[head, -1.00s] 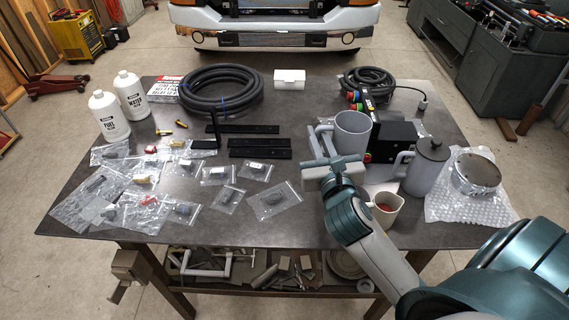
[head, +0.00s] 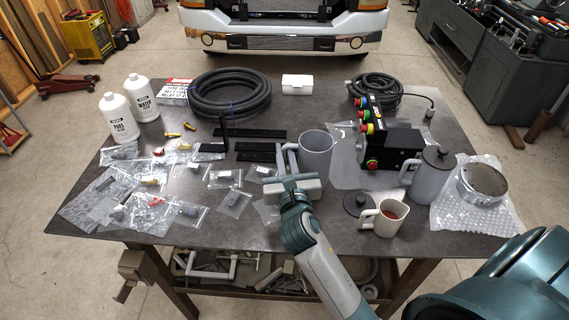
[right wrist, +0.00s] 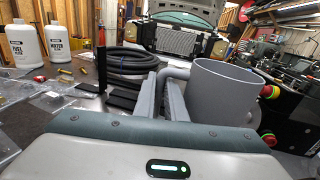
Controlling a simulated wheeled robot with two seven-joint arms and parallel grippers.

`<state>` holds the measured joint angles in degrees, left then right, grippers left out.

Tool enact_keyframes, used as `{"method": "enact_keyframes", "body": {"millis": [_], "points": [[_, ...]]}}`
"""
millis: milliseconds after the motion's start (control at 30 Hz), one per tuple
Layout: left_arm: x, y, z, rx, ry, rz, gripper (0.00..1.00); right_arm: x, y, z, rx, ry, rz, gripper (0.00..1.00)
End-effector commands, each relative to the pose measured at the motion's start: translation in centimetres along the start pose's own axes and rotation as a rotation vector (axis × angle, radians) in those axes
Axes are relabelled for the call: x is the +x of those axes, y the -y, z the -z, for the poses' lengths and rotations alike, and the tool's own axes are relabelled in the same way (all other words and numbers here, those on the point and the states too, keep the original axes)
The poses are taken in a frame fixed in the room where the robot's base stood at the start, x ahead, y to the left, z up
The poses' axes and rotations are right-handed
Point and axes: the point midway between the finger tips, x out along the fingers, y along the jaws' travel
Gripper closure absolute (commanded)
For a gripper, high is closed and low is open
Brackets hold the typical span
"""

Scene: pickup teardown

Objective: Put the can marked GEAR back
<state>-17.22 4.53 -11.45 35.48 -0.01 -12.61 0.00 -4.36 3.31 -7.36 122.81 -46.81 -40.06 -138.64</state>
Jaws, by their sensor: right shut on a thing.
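A grey open-topped can (head: 317,156) with a side handle is near the middle of the table. My right gripper (head: 287,165) is shut on its handle, at the can's left side. The can is upright; I cannot tell if its bottom touches the table. It also shows in the right wrist view (right wrist: 222,92), right of my fingers (right wrist: 168,92). A second grey can (head: 428,172) with a dark lid stands at the right. No GEAR marking is readable on either can. My left gripper is not in view.
A dark round lid (head: 363,203) and a cream cup (head: 384,217) lie right of my forearm. A black box with coloured buttons (head: 392,148) stands behind them. Bubble wrap (head: 470,215) under a metal ring (head: 482,183) is at the right. Several bagged parts (head: 180,213) cover the left.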

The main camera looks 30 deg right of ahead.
Motion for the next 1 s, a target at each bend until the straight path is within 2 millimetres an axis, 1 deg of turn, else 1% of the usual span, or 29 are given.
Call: {"method": "enact_keyframes", "body": {"millis": [67, 167, 333, 433, 900, 933, 967, 1000], "points": [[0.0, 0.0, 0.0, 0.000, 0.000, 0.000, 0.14, 0.0, 0.0, 0.1, 0.000, 0.002, 0.000, 1.00], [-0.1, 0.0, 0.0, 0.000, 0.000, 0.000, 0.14, 0.0, -0.1, 0.8, 0.002, 0.000, 0.000, 1.00], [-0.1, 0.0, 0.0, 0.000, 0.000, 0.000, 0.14, 0.0, -0.1, 2.9, 0.001, -0.003, 0.001, 1.00], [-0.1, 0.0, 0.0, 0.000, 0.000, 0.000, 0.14, 0.0, -0.1, 3.7, 0.001, 0.000, 0.000, 1.00], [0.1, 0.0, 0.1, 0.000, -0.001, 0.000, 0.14, 0.0, -0.1, 4.2, -0.001, 0.002, -0.001, 1.00], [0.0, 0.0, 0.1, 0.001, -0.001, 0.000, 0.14, 0.0, -0.1, 4.3, 0.000, 0.000, -0.001, 0.82], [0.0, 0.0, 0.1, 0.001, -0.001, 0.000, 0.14, 0.0, -0.1, 4.2, 0.000, 0.000, -0.001, 0.75], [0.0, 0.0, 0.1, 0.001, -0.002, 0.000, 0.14, 0.0, -0.1, 4.2, 0.000, 0.000, -0.001, 0.71]]}}
